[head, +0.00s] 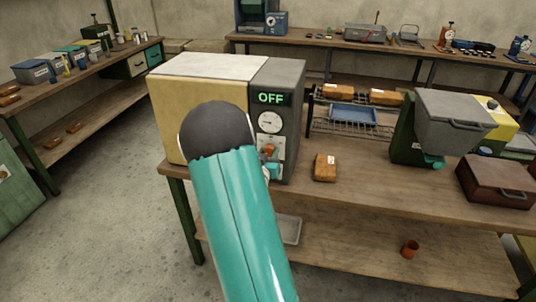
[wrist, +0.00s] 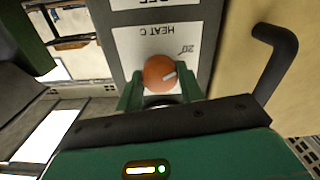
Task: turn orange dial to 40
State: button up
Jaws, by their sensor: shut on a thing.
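The orange dial (wrist: 158,70) sits on a white panel marked HEAT C, which appears upside down in the wrist view. Its white pointer mark lies on the right side of the knob in that view, and a 20 is printed above right of it. My gripper (wrist: 160,84) has a green finger on each side of the dial and is shut on it. The oven's display (head: 271,98) reads OFF in green, above a round gauge (head: 270,122).
The cream and dark grey oven (head: 215,67) stands at the bench's left end. A brown block (head: 325,167) lies right of it, before a rack with a blue tray (head: 353,114). A dark curved handle (wrist: 277,65) stands close to the right of my gripper.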

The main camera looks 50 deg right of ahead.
jog(key=m, duration=1.1)
dwell(0.3)
dwell(0.5)
jog(key=o, duration=1)
jog(key=shift+s, duration=0.1)
jog(key=v, duration=1.3)
jog(key=shift+s+a, duration=0.15)
jog(key=shift+a, duration=0.2)
